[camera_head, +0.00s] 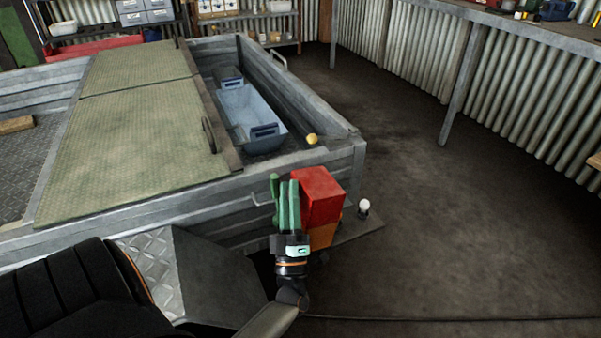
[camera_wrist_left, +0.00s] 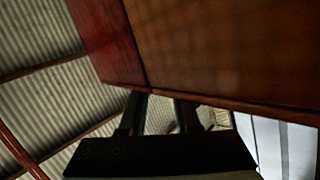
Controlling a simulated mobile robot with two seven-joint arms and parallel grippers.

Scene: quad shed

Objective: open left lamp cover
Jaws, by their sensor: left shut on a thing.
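The lamp cover (camera_head: 320,196) is a box, red above and orange below, at the near right corner of the grey metal trailer-like bed. In the left wrist view its orange face (camera_wrist_left: 235,50) and red part (camera_wrist_left: 98,35) fill the upper area. My left gripper (camera_head: 284,182) has green fingers standing upright against the box's left side. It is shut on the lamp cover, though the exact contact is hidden. In the left wrist view the dark fingers (camera_wrist_left: 160,105) reach the cover's lower edge. My right gripper is in neither view.
A white bulb (camera_head: 364,206) stands on a small plate right of the cover. The metal bed (camera_head: 345,158) has a handle, a ribbed lid (camera_head: 130,140), and a compartment with a grey-blue tub (camera_head: 243,108) and a yellow ball (camera_head: 312,139). The dark floor at right is clear.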

